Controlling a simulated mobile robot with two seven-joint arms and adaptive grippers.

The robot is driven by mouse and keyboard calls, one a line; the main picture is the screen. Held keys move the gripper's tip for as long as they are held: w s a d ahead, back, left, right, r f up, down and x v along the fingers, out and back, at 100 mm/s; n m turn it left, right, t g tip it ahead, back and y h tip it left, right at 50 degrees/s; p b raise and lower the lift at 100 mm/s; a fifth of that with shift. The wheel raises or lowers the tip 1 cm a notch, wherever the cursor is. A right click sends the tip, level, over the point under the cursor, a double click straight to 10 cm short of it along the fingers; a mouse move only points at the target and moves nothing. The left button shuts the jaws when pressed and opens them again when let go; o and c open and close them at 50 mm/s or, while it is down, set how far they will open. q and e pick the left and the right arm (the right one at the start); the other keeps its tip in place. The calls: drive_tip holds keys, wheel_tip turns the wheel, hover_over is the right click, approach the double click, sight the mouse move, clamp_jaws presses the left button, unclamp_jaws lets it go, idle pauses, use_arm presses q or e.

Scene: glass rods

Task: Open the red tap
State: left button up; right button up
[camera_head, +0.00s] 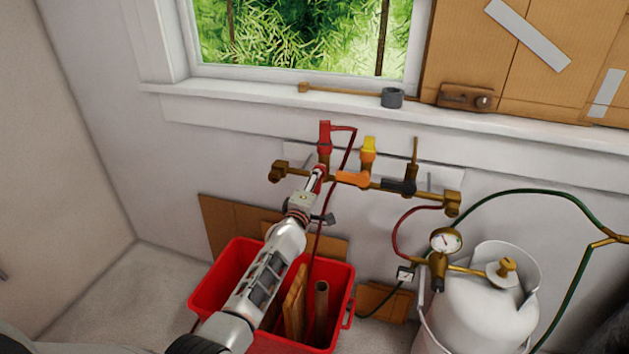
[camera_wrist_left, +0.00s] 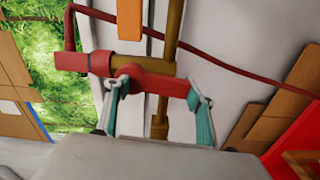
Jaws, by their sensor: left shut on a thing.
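The red tap (camera_head: 324,138) is at the left end of the brass manifold (camera_head: 378,186) on the wall below the window. In the left wrist view its red handle (camera_wrist_left: 155,84) crosses in front of the brass pipe (camera_wrist_left: 174,32). My left gripper (camera_head: 316,184) reaches up from the lower left to this tap. In the left wrist view its teal fingers stand on both sides of the handle, and the gripper (camera_wrist_left: 157,90) is shut on it. In the head view the wrist partly hides the handle. My right gripper is not in view.
A yellow tap (camera_head: 368,148) with an orange handle (camera_head: 352,180) and a black handle (camera_head: 398,186) are to the right. A red hose (camera_head: 342,185) hangs close by. A red bin (camera_head: 341,285) stands below, and a white gas cylinder (camera_head: 480,315) with a gauge (camera_head: 446,241) at right.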

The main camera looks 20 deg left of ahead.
use_arm(q)
drive_tip(key=shift+d+f+n, duration=0.1)
drive_tip(key=shift+d+n, duration=0.1)
drive_tip(key=shift+n, duration=0.3)
idle(0.3)
drive_tip(key=o, duration=1.6)
drive_tip(key=shift+s, duration=3.8)
